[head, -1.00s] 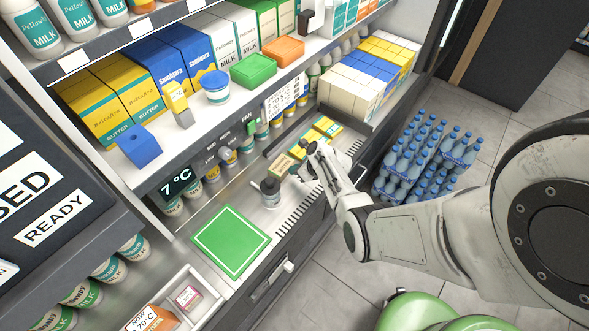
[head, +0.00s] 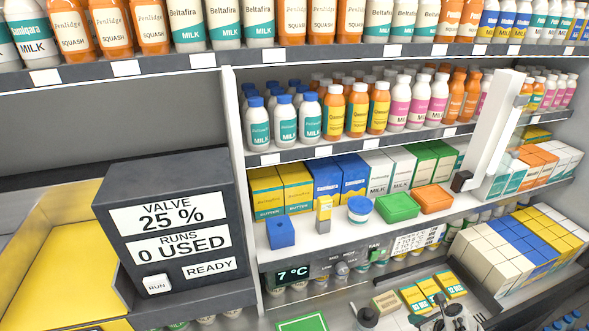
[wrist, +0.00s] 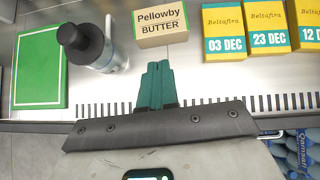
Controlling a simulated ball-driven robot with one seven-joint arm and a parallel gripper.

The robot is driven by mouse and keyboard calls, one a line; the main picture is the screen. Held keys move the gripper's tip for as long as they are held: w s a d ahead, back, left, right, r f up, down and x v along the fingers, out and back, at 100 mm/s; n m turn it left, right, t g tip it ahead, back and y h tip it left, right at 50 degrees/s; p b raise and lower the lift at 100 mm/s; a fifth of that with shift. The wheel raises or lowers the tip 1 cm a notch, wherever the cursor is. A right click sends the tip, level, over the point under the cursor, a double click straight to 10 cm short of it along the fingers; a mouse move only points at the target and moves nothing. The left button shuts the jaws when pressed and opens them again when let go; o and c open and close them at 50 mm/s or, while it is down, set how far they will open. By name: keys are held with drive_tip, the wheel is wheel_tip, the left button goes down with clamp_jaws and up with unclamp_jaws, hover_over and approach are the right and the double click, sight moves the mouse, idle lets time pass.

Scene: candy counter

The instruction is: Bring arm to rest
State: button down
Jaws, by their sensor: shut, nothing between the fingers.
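My gripper (wrist: 158,68) is shut and empty in the wrist view, its teal fingers together over the front of the counter shelf. A Pellowby butter box (wrist: 163,27) lies just beyond the fingertips, apart from them. A small clear bottle with a black cap (wrist: 90,48) stands to their left. In the head view my gripper (head: 441,316) shows at the bottom edge, and most of my arm is out of the picture. The black-capped bottle (head: 366,318) is left of it there.
Yellow Beltafira boxes with dates (wrist: 224,32) stand right of the fingers. A green mat (wrist: 39,68) lies at the left. A slotted edge (wrist: 205,101) runs below the fingers. Stocked shelves (head: 340,145) rise above. A grey valve box (head: 172,225) stands left in the head view.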

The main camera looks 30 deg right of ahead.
drive_tip(key=s+a+r+n+g+y, duration=0.1)
drive_tip(key=a+r+n+g+y, duration=0.1)
drive_tip(key=a+n, duration=0.7)
drive_tip(key=s+a+r+n+g+y, duration=0.1)
drive_tip(key=a+r+n+g, duration=0.15)
drive_tip(key=a+n, duration=0.65)
drive_tip(key=s+a+r+n+g+h, duration=0.1)
drive_tip(key=s+a+r+n, duration=0.5)
drive_tip(key=n, duration=0.3)
drive_tip(key=s+a+r+n+g+h, duration=0.1)
drive_tip(key=s+a+r+n+g, duration=0.1)
drive_tip(key=s+a+r+n, duration=0.4)
wheel_tip(320, 180, up, 3)
drive_tip(key=s+n, duration=0.1)
drive_tip(key=n, duration=0.3)
drive_tip(key=shift+s, duration=0.2)
